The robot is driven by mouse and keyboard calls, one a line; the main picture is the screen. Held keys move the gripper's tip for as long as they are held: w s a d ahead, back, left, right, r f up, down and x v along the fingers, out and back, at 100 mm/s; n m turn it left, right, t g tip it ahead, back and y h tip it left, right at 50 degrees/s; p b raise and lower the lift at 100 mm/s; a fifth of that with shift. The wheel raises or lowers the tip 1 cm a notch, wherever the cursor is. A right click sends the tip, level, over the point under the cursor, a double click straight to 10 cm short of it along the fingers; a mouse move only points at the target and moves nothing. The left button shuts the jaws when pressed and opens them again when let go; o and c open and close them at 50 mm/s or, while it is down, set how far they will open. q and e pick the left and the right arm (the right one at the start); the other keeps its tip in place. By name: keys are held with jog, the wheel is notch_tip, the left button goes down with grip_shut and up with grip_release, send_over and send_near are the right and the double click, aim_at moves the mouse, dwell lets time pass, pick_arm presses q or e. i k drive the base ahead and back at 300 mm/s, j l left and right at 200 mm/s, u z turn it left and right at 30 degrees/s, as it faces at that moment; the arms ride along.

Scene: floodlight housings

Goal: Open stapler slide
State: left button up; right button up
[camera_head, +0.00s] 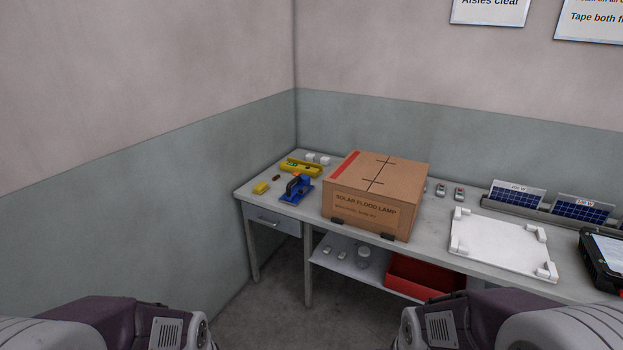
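No stapler can be made out for certain at this size. A blue tool or holder with orange and black parts (296,189) stands at the left end of the grey workbench (430,220). Whether it is the stapler, or has a slide, I cannot tell. A small yellow block (261,188) lies to its left, and a yellow tray (300,168) with small green and dark items lies behind it. Neither gripper is in view.
A large closed cardboard box (377,190) stands right of the blue item. Further right are a white board with corner blocks (500,243), small solar panels (517,194) and a dark tablet (603,258). A drawer (272,221) is shut; a red bin (424,276) sits below.

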aim_at(291, 197)
jog(key=i+u, duration=0.1)
jog(key=i, duration=0.4)
jog(key=i+l+u, duration=0.1)
jog(key=i, duration=0.45)
jog(key=i+l+u, duration=0.1)
jog(key=i, duration=0.4)
jog(key=i+l+u, duration=0.1)
jog(key=i+l, duration=0.15)
jog(key=i, duration=0.25)
jog(key=i+l+u, duration=0.1)
jog(key=i+l, duration=0.15)
jog(key=i, duration=0.25)
